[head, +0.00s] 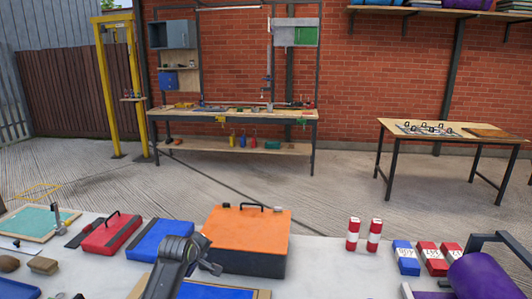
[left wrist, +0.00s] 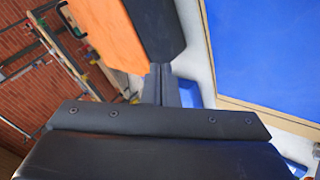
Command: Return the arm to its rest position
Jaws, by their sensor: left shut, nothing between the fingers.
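My left arm rises from the bottom of the head view, with the left gripper (head: 212,268) in front of the orange-lidded dark box (head: 250,226). In the left wrist view the gripper's fingers (left wrist: 160,84) are together, with nothing between them. The orange box (left wrist: 115,30) appears beyond the fingers there, and a wood-edged blue panel (left wrist: 270,50) lies to the right. I cannot tell whether the gripper touches the box. My right gripper is not in view.
The pale table (head: 330,262) also holds a red case (head: 108,236), a blue case (head: 160,242), two red-white blocks (head: 353,235), several lettered blocks (head: 406,258) and a purple cylinder (head: 482,277). Some bare tabletop shows right of the orange box. A workbench (head: 235,115) stands far behind.

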